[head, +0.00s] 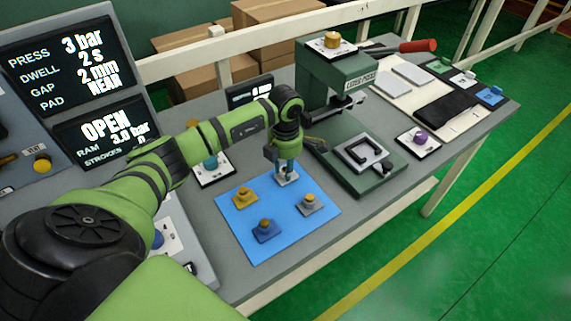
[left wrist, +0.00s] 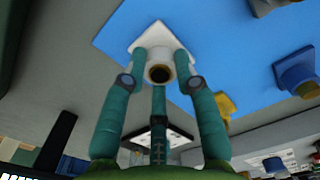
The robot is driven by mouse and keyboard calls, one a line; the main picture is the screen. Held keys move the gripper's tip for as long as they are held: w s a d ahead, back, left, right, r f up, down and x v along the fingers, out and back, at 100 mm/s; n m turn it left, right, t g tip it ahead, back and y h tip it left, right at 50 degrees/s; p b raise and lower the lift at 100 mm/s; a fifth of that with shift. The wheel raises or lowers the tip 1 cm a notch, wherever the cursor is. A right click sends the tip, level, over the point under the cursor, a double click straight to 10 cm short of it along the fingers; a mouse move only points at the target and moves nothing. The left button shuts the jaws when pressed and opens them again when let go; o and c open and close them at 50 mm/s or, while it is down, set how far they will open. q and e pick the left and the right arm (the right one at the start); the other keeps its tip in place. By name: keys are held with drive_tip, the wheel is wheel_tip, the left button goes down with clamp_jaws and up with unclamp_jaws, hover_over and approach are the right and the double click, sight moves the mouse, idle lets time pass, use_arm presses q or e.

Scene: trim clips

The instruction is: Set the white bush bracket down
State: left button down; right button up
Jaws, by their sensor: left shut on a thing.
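The white bush bracket (head: 287,180) is at the far corner of the blue mat (head: 284,222). My left gripper (head: 286,166) points down and is shut on it. In the left wrist view the teal fingers close around the bush of the white bracket (left wrist: 150,36), whose dark bore faces the camera. Its base plate lies over or on the edge of the blue mat; I cannot tell whether it touches. A yellow bracket (head: 244,196), a blue bracket (head: 265,231) and a grey bracket (head: 309,204) stand upright on the mat. My right gripper is not in view.
A green press (head: 337,72) with its dark base fixture (head: 364,157) stands right of the mat. A purple part (head: 421,137) sits on a white card farther right. A teal part (head: 210,160) sits on another card left of my gripper. Bare blue mat lies between the brackets.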

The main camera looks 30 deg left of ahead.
use_arm(q)
drive_tip(key=shift+f, duration=0.1)
drive_tip(key=c, duration=1.3)
unclamp_jaws()
drive_tip(key=shift+f, duration=0.1)
drive_tip(key=shift+c, duration=0.2)
drive_tip(key=o, duration=0.4)
drive_tip(key=shift+r, duration=0.35)
wheel_tip(320, 180, up, 12)
drive_tip(key=b, duration=0.4)
